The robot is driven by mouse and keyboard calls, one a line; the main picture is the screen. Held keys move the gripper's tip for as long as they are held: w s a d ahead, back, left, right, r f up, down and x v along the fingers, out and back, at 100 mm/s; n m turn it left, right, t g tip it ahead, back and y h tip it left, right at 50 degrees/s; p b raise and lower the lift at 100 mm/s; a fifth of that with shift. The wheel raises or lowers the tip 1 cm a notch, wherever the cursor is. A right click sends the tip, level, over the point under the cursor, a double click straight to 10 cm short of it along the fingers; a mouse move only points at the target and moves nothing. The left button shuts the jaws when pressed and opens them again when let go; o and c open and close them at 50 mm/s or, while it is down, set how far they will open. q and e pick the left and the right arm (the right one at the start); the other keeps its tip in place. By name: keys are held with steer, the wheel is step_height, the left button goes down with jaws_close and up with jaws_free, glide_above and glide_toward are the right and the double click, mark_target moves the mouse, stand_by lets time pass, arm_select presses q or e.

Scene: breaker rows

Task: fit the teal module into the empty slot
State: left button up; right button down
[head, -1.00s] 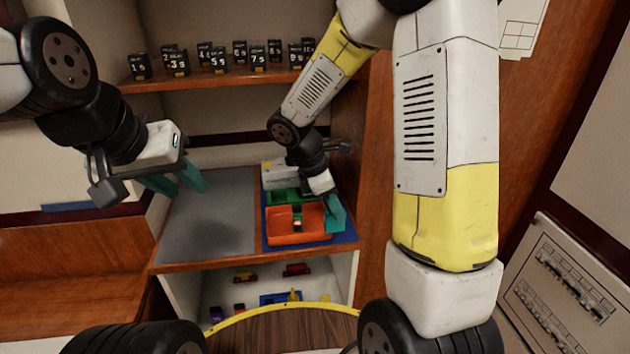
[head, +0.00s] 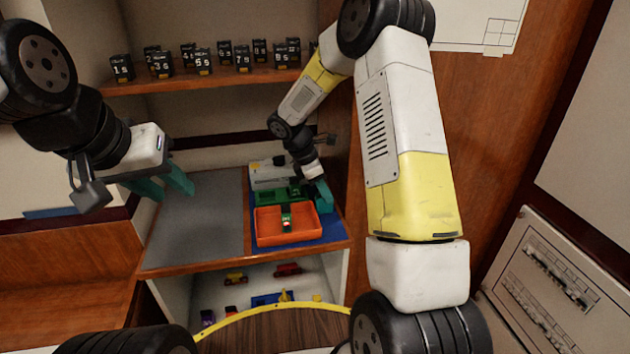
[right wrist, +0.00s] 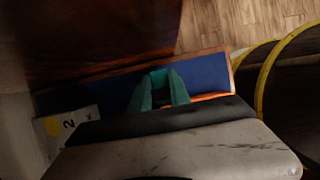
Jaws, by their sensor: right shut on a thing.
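My right gripper (head: 322,197) is low at the right side of the orange tray (head: 263,240), above the blue mat. It is shut; in the right wrist view its teal fingers (right wrist: 158,90) close around a small teal piece, which looks like the teal module but blends with the fingers. A green piece (head: 287,217) with a pale and red mark is in the orange tray. My left gripper (head: 165,187) is open and empty above the grey mat. I cannot make out the empty slot.
A green tray (head: 272,195) and a white box (head: 268,173) stand behind the orange tray. The grey mat (head: 200,225) is clear. Several black numbered blocks stand on the upper shelf (head: 205,80). Small toys lie in the lower compartment (head: 255,276). A wooden wall rises close on the right.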

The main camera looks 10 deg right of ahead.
steer(key=c, duration=1.5)
jaws_free()
steer(key=shift+f, duration=0.1)
